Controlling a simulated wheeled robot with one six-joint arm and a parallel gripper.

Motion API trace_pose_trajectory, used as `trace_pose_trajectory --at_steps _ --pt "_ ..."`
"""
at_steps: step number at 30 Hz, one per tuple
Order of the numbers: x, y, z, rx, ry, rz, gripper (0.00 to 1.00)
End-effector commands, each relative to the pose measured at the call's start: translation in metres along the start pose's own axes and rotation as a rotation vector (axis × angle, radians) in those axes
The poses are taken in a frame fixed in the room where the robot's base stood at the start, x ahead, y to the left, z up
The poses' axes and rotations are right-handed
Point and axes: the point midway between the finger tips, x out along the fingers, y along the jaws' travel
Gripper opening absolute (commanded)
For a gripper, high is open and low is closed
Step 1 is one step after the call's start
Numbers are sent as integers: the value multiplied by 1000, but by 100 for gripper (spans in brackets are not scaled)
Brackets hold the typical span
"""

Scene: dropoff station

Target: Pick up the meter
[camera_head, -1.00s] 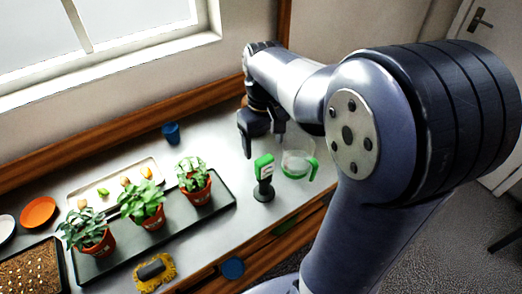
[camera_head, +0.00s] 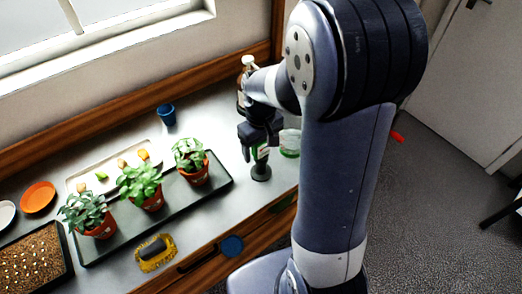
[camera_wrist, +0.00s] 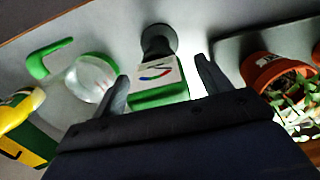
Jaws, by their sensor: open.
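The meter (camera_head: 261,170) stands on the grey counter, with a dark round base and a green and white head. In the wrist view the meter (camera_wrist: 158,72) shows its dial with a coloured arc. My gripper (camera_head: 257,153) is right at the meter's head and hides part of it. In the wrist view the two fingers of my gripper (camera_wrist: 162,78) are apart, one on each side of the head. I see no clear contact between the fingers and the meter.
A clear jug with a green handle (camera_wrist: 50,55) stands beside the meter. A tray (camera_head: 222,187) with several potted plants lies to the left. A green and yellow bottle (camera_wrist: 20,110) is at the wrist view's left.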

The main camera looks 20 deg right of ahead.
Motion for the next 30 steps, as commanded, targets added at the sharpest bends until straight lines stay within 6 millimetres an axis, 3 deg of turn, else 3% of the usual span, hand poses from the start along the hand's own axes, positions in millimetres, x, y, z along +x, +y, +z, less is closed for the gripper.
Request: trace_pose_trajectory --at_steps 5,23,30 --pt "0 0 0 0 0 0 73" --pt "0 0 0 0 1 0 24" --pt "-1 0 0 0 1 0 23"
